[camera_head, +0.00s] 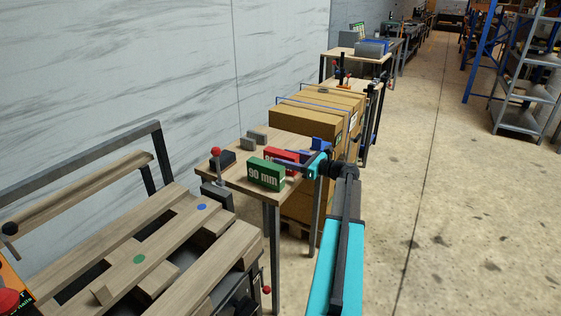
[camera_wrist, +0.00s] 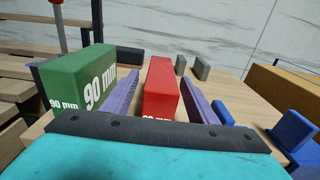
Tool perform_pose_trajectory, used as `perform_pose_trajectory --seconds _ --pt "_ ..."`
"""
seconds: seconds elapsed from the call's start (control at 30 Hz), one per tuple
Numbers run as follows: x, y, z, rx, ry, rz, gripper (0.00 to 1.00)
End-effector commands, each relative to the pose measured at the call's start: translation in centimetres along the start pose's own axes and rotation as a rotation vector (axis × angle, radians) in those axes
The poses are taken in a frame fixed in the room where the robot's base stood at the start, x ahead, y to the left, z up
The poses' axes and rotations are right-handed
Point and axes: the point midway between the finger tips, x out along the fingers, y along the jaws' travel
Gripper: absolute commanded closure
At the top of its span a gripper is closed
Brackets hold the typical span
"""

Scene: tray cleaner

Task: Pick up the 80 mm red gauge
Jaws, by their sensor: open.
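The red gauge (camera_wrist: 161,85) stands on the small wooden table, and only part of its white marking shows in the wrist view. It also shows in the head view (camera_head: 280,154), partly hidden behind the green block. My gripper (camera_wrist: 161,80) is open, with one purple-blue finger on each side of the red gauge. Narrow gaps seem to show between the fingers and the gauge. In the head view my gripper (camera_head: 303,158) reaches over the table from the right.
A green block marked 90 mm (camera_wrist: 78,82) stands close to the left finger. Grey blocks (camera_wrist: 202,67) stand behind, and blue pieces (camera_wrist: 292,130) are at the right. Cardboard boxes (camera_head: 297,119) stand beyond the table. A slatted wooden bench (camera_head: 160,238) is at the left.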

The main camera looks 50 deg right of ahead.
Motion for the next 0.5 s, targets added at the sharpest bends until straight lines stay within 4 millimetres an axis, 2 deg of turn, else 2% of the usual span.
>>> perform_pose_trajectory --seconds 0.1,0.2,0.5 --pt "1.5 0.0 0.1 0.0 0.0 0.002 0.47" --pt "2.2 0.0 0.0 0.0 0.0 0.001 0.47" --pt "2.5 0.1 0.0 0.0 0.0 0.001 0.47"
